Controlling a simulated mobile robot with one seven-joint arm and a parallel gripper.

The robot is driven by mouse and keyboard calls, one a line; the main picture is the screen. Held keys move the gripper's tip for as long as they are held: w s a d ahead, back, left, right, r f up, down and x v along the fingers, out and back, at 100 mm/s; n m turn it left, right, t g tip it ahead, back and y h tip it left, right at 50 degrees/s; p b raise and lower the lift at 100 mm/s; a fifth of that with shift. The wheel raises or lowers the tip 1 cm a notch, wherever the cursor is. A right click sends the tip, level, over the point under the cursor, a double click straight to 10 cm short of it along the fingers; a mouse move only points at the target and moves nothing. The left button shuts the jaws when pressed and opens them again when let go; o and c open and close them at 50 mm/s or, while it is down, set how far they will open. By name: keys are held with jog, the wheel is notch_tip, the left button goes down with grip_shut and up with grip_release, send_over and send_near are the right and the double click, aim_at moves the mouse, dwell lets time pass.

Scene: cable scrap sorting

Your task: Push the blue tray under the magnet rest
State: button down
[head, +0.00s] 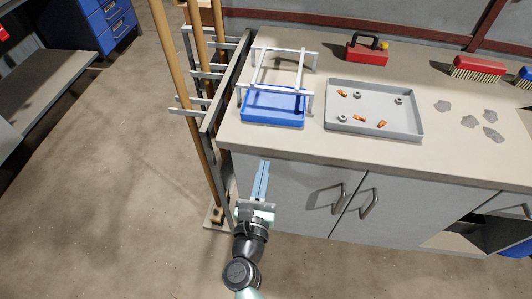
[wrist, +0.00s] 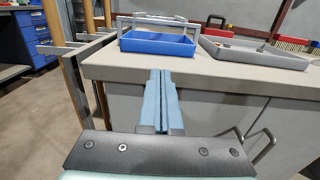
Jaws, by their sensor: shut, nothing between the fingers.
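The blue tray (head: 273,108) lies on the worktop at its left end, near the front edge. The magnet rest (head: 294,50) is a pale metal frame with rails on legs, and it stands at the tray's back part. The tray's front part sticks out in front of the frame. In the wrist view the blue tray (wrist: 158,43) is ahead, with the rest (wrist: 160,19) over and behind it. My gripper (head: 262,166) is shut and empty, in front of the worktop edge and apart from the tray. Its closed blue fingers (wrist: 161,75) point towards the tray.
A grey tray (head: 374,128) with copper bits and nuts stands to the right. A red magnet with a black handle (head: 367,50), brushes (head: 478,68) and grey scraps (head: 468,121) lie on the worktop. A rack with wooden poles (head: 212,118) stands close at the left.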

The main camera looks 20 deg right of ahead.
jog(key=shift+s+a+f, duration=0.1)
jog(key=shift+s+a, duration=0.2)
jog(key=shift+s, duration=0.2)
